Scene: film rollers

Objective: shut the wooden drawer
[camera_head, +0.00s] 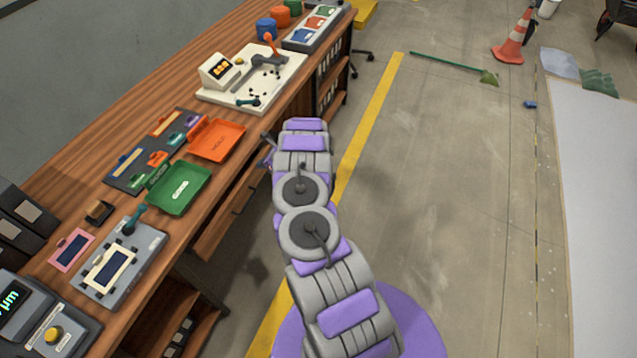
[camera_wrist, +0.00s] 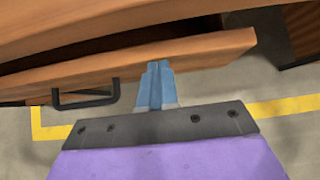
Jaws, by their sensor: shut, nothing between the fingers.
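The wooden drawer (camera_wrist: 205,51) shows in the wrist view as a brown front board below the tabletop edge, with a black bar handle (camera_wrist: 86,101) at the left. A dark gap between the tabletop and the board shows that the drawer stands partly open. In the head view the drawer (camera_head: 217,232) sticks out under the bench's front edge, partly hidden by my arm. My gripper (camera_wrist: 156,66) is shut and empty. Its blue fingertips are at the lower edge of the drawer front, right of the handle; I cannot tell whether they touch it.
The wooden workbench (camera_head: 120,85) carries a green tray (camera_head: 180,188), an orange tray (camera_head: 217,140), a white station (camera_head: 250,85) and several devices. Open concrete floor lies to the right, with a yellow line (camera_head: 372,115), a green broom (camera_head: 445,62) and an orange cone (camera_head: 514,40).

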